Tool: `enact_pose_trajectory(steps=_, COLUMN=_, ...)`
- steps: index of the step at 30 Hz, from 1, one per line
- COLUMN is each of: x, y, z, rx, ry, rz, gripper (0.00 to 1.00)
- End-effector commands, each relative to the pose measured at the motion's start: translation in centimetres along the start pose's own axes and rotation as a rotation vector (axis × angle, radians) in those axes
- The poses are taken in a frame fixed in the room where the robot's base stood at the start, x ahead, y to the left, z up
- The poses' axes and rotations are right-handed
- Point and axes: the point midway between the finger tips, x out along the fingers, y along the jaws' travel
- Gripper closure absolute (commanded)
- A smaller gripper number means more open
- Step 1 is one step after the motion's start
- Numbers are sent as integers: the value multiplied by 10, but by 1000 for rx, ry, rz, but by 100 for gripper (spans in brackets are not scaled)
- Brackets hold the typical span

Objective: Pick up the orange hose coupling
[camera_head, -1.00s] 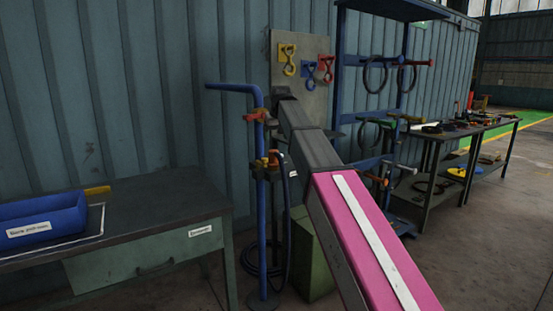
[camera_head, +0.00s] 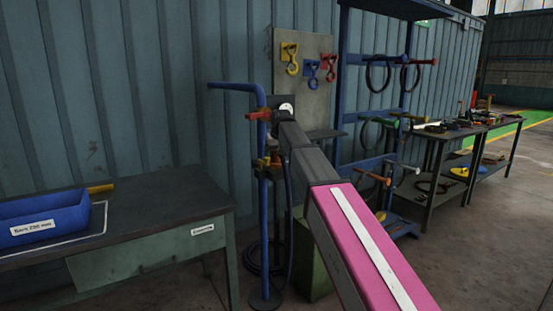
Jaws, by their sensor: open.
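A blue pipe stand (camera_head: 262,215) stands right of the workbench, with a dark hose (camera_head: 289,215) hanging beside it. An orange fitting (camera_head: 266,162) sits at mid-height on the stand, where the hose begins; it looks like the hose coupling. A second orange-red part (camera_head: 257,115) is higher on the pipe, so I cannot be sure which is which. My arm reaches in from the lower right, and my gripper (camera_head: 279,116) is at its far end, close to the upper orange part and above the lower one. Its fingers are small and partly hidden; it holds nothing that I can see.
A workbench (camera_head: 150,212) with a blue bin (camera_head: 44,219) is at left. A board (camera_head: 303,80) with yellow, blue and red hooks stands behind my arm. A blue rack (camera_head: 341,110) and more tables (camera_head: 447,135) are at right. A green box (camera_head: 311,265) is by the stand.

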Motion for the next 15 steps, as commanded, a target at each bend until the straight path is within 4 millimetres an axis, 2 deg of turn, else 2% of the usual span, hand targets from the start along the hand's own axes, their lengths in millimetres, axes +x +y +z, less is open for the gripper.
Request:
enact_pose_trajectory(steps=6, x=3, y=0, z=0, rx=0, ry=0, rz=0, gripper=22)
enact_pose_trajectory(steps=7, x=3, y=0, z=0, rx=0, ry=0, rz=0, gripper=25)
enact_pose_trajectory(steps=12, x=2, y=0, z=0, rx=0, ry=0, rz=0, gripper=80)
enact_pose_trajectory(steps=15, x=2, y=0, z=0, rx=0, ry=0, rz=0, gripper=81)
